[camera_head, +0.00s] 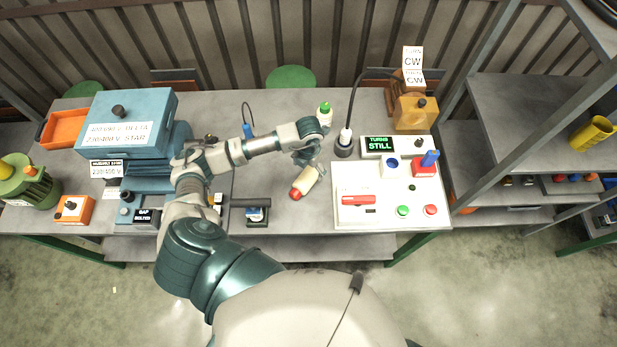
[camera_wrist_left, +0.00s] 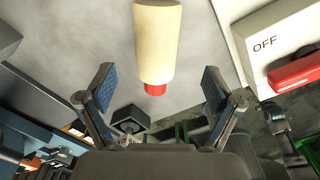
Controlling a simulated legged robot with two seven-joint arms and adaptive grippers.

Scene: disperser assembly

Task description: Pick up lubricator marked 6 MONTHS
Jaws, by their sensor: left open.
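A cream lubricator with a red end (camera_head: 306,181) lies tilted on the grey table, left of the white control panel. In the left wrist view this cream lubricator (camera_wrist_left: 157,42) lies ahead of the fingers, its red end pointing toward the gripper. A second lubricator with a green top (camera_head: 324,115) stands farther back. I cannot read a 6 MONTHS mark on either one. My left gripper (camera_head: 308,158) is over the table close to the red-ended lubricator; in the wrist view its fingers (camera_wrist_left: 158,84) are open with nothing gripped. My right gripper is not in view.
The white control panel (camera_head: 345,212) with a red switch and buttons is to the right. A lamp-like post (camera_head: 344,145) with a cable stands behind it. A blue box (camera_head: 125,125) fills the left side. Bare table (camera_head: 285,105) lies behind the gripper.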

